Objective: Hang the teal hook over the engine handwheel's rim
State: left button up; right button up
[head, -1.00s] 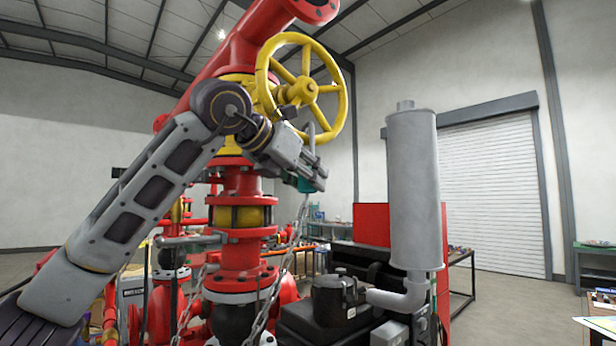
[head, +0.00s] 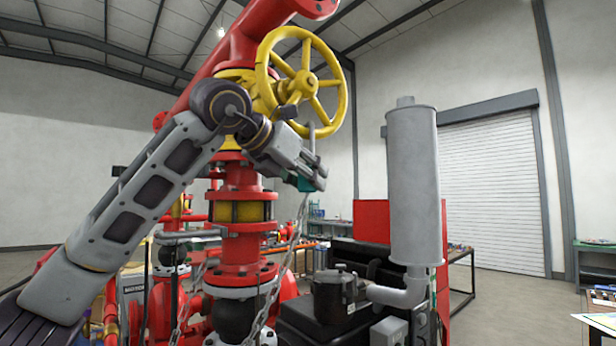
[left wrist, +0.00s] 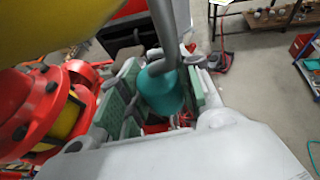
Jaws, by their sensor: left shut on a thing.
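The engine handwheel (head: 344,98) is a yellow spoked wheel on the red pipework, upper middle of the head view. Its rim (left wrist: 70,25) fills the upper left of the left wrist view. My left gripper (head: 312,180) is below the wheel's lower rim, shut on the teal hook's handle. The teal hook (left wrist: 162,92) sits between green pads in the left wrist view, its grey rod rising beside the rim. In the head view the teal part (head: 304,184) is mostly hidden by the fingers; the rod stands near the lower rim. I cannot tell whether it touches or loops over it.
A red flanged valve column (head: 238,185) stands below the wheel, behind my left arm. A chain (head: 272,295) hangs beside it. A grey upright exhaust cylinder (head: 411,185) stands to the right above a black engine (head: 335,292). The space between wheel and cylinder looks clear.

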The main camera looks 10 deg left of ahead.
pick_arm(q)
jog(key=o, duration=1.2)
jog(key=shift+c, duration=0.2)
jog(key=shift+s, duration=0.1)
jog(key=v, duration=1.2)
jog(key=shift+a+f, duration=0.1)
